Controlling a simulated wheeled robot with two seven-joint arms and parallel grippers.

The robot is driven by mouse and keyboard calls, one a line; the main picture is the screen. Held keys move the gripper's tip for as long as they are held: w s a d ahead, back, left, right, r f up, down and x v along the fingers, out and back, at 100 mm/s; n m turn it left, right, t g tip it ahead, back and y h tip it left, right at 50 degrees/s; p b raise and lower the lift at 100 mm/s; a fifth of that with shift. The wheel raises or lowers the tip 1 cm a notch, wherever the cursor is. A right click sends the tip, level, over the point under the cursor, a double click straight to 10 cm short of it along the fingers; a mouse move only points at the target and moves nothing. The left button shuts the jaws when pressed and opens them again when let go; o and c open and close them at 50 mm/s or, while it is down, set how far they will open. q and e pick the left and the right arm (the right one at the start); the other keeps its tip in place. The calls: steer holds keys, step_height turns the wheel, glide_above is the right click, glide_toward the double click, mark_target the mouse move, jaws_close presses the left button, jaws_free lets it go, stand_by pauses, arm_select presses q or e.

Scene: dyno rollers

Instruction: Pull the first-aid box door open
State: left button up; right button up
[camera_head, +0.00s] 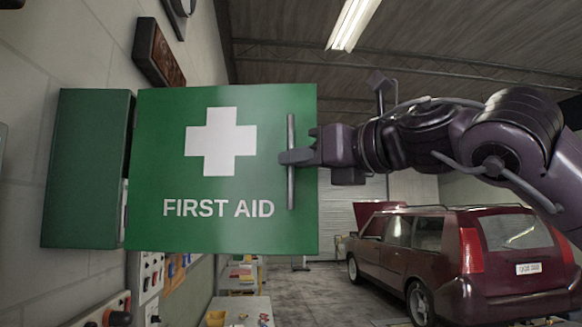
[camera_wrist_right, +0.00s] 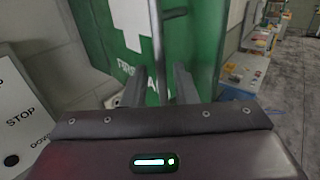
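The first-aid box (camera_head: 85,170) is green and fixed to the wall at the left of the head view. Its door (camera_head: 155,130), with a white cross and "FIRST AID" on it, stands swung out from the box and faces me. The thin upright bar handle (camera_head: 291,192) is near the door's right edge. My right gripper (camera_head: 290,157) comes in from the right at the handle. In the right wrist view the handle (camera_wrist_right: 159,50) runs between its two fingers (camera_wrist_right: 160,88), which are apart with room on both sides of the bar. The inside of the box is hidden. My left gripper is out of view.
A dark red car (camera_head: 440,255) is parked at the right. Below the box are wall switch panels (camera_head: 150,275) and a low table (camera_head: 240,308) with small items. A white panel with STOP lettering (camera_wrist_right: 20,120) shows in the wrist view. Bare floor lies beyond.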

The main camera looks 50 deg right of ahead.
steer(key=s+b, duration=0.1)
steer(key=s, duration=0.4)
steer(key=shift+s, duration=0.1)
stand_by(0.5)
